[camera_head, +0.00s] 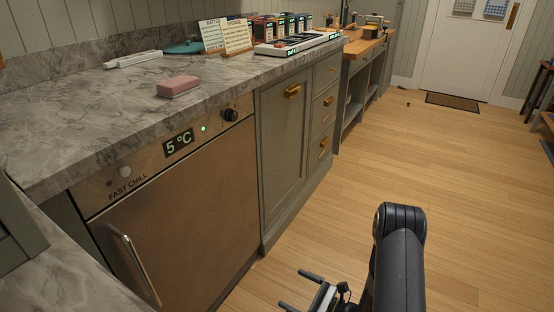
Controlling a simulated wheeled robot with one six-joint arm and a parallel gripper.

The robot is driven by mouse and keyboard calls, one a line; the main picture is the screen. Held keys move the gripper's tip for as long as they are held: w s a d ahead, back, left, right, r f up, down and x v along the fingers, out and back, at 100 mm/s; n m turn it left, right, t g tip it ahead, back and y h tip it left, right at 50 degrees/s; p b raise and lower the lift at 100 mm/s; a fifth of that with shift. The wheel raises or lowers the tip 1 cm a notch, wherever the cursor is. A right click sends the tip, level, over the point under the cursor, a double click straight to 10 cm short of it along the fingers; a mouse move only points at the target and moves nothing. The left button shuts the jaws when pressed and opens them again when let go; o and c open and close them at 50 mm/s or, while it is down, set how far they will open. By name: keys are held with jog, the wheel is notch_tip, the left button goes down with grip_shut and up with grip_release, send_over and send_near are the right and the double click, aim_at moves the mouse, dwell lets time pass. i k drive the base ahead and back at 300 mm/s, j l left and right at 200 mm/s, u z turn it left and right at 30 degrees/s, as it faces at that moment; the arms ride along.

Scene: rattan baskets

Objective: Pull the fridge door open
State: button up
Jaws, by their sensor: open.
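The fridge (190,215) is a brushed, brownish metal unit under the marble counter. Its door looks shut. A panel along its top shows "5 °C", a green light, a black knob and the words "FAST CHILL". The door handle (140,270) is a pale vertical metal bar at the left of the door. My gripper (296,289) is at the bottom of the picture, right of the fridge and apart from the handle. Its two dark fingers are spread apart, pointing left, with nothing between them. The lower end of the door and part of my gripper are cut off by the picture's edge.
The grey marble counter (60,150) holds a pink block (178,86), signs and boxes. Green-grey cabinets (285,150) with brass pulls stand right of the fridge. A marble-topped surface (60,270) is at the lower left, near the handle. The wooden floor (440,160) is largely clear.

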aim_at(178, 238)
jog(key=i+l, duration=0.75)
jog(key=i, duration=0.2)
jog(key=u, duration=1.45)
jog(key=j, duration=0.35)
jog(key=k+l+u, duration=0.15)
jog(key=k+l, duration=0.05)
jog(key=l, duration=0.05)
